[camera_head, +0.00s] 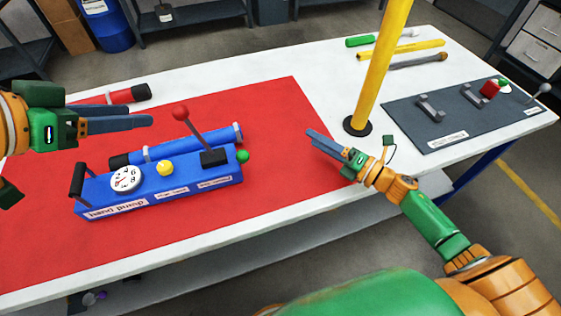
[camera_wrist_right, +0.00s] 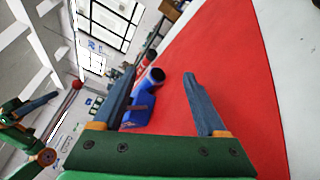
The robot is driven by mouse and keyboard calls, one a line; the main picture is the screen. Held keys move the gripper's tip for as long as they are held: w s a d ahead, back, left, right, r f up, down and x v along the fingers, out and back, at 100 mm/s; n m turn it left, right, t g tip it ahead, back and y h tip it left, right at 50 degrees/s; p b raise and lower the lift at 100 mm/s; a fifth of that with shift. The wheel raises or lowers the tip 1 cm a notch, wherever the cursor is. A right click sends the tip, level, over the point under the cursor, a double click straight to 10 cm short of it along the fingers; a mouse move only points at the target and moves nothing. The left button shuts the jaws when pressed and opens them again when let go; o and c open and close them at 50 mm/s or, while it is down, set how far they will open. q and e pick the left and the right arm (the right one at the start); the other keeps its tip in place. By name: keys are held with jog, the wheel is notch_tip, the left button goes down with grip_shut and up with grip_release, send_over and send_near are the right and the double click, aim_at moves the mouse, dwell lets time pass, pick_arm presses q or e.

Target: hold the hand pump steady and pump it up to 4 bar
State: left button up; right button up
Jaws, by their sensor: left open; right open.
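The blue hand pump (camera_head: 160,189) lies on the red mat in the head view, with a white dial gauge (camera_head: 126,178), a yellow knob (camera_head: 165,168) and a black carry handle (camera_head: 77,183) at its left end. Its lever with a red ball (camera_head: 180,113) stands up near the right end. My left gripper (camera_head: 152,112) is open and empty, above and behind the pump's left part. My right gripper (camera_head: 310,138) is open and empty, to the right of the pump and apart from it. In the right wrist view the pump (camera_wrist_right: 138,108) shows beyond the left finger. The gauge reading is too small to tell.
A blue tube lies behind the pump on the red mat (camera_head: 275,110), and a red tube (camera_head: 125,94) lies further back. A yellow post (camera_head: 378,70) rises from the table right of the mat. A dark board (camera_head: 450,115) with clamps lies at the right.

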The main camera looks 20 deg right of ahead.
aim_at(243, 156)
jog(key=s+a+n+g+y, duration=0.1)
jog(key=a+n, duration=0.2)
jog(key=a, duration=0.1)
jog(key=s+a+r+n+g+y, duration=0.1)
jog(key=a+n+g+y, duration=0.1)
jog(key=a+n, duration=0.2)
jog(key=s+a+n+g+y, duration=0.1)
jog(key=a+n+g+y, duration=0.1)
jog(key=a, duration=0.3)
jog(key=shift+s+r+n, duration=0.2)
jog(key=shift+s+n, duration=0.15)
jog(key=shift+n, duration=0.45)
jog(key=x, duration=0.6)
jog(key=shift+w+a, duration=0.2)
jog(key=shift+a, duration=0.15)
grip_shut()
jog(key=shift+s+f, duration=0.15)
jog(key=shift+f, duration=0.05)
